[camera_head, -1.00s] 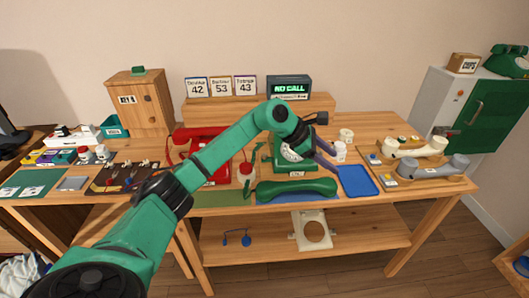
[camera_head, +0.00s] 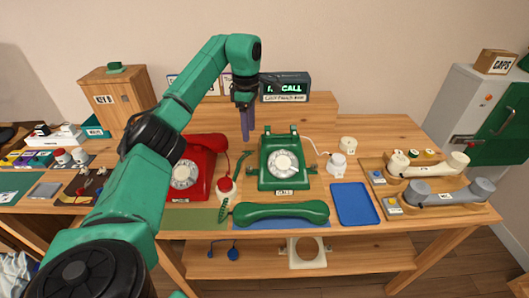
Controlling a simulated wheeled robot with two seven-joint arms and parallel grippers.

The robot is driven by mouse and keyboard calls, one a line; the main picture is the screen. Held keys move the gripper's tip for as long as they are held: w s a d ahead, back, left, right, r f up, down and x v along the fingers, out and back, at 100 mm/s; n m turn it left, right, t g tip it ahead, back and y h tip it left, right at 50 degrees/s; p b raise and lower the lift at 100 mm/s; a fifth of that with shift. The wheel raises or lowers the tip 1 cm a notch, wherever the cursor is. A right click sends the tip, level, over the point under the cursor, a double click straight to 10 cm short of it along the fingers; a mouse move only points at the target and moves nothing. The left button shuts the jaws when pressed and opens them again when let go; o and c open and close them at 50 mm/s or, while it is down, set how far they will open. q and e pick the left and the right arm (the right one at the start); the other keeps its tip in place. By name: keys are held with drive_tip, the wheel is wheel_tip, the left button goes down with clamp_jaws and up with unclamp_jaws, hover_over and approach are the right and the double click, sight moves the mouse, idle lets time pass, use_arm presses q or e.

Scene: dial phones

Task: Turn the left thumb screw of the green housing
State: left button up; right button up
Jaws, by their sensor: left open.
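The green housing (camera_head: 265,181), a dial phone body with a pale round dial (camera_head: 283,163), sits on the table in the middle. A small green knob, seemingly the left thumb screw (camera_head: 249,172), sticks out at its left side; it is too small to make out well. My left gripper (camera_head: 246,138) points down with its purple fingers above and behind the housing's left upper corner, apart from the screw. Its fingers are open and hold nothing visible. My right gripper is not in view.
A green handset (camera_head: 282,212) lies in front on a blue mat. White cups (camera_head: 337,164) and an empty blue tray (camera_head: 354,204) are at the right. A display box (camera_head: 286,86) stands behind.

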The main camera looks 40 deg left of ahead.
use_arm(q)
hover_over(249, 167)
drive_tip(key=f, duration=0.7)
drive_tip(key=shift+s, duration=0.2)
drive_tip(key=f, duration=0.6)
drive_tip(key=shift+w, duration=0.35)
drive_tip(key=shift+s+f, duration=0.1)
drive_tip(key=shift+f, duration=0.3)
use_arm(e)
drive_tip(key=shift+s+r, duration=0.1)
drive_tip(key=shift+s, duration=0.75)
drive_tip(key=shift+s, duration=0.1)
use_arm(q)
clamp_jaws()
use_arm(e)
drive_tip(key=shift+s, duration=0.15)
